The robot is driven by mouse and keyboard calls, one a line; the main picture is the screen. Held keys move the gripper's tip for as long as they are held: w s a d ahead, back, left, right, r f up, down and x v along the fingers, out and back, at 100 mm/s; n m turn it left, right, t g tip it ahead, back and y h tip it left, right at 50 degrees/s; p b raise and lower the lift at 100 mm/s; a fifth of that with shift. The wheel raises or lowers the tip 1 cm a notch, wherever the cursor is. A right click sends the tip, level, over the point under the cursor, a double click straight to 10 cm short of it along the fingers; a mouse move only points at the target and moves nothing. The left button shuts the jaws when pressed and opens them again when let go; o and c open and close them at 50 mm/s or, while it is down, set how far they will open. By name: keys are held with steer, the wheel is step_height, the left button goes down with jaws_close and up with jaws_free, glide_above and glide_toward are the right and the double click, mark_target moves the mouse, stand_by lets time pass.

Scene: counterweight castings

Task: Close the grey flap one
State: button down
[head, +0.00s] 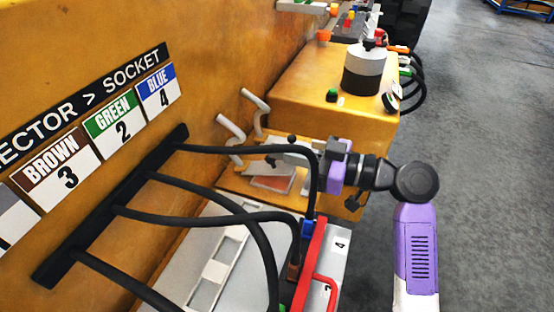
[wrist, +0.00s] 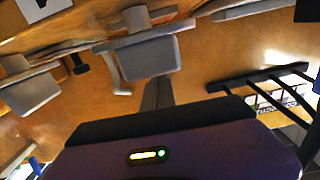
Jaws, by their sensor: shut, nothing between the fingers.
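My gripper (head: 288,157) reaches left from my purple wrist, over a low wooden stand (head: 240,184) against the orange wall. In the wrist view its dark narrow fingers (wrist: 157,93) are together with nothing between them. A grey flap (wrist: 148,57) stands out just beyond the fingertips there; I cannot tell whether they touch it. Another grey flap (wrist: 30,91) is at the left, and part of a third grey panel (wrist: 42,8) shows at the top left. I see no number that tells which is one. In the head view a grey plate (head: 272,183) lies partly under my gripper.
Two bent grey handles (head: 231,130) stand beside the wall. Black cables (head: 200,193) arch from a wall bar to a red-edged panel (head: 312,262) in front. An orange block (head: 300,95) with a black-and-grey cylinder (head: 363,72) is behind. Open floor (head: 480,150) lies to the right.

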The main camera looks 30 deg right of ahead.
steer(key=shift+s+d+f+b, duration=0.2)
steer(key=shift+f+b, duration=0.25)
steer(key=shift+b, duration=0.15)
steer(key=shift+s, duration=0.1)
stand_by(0.3)
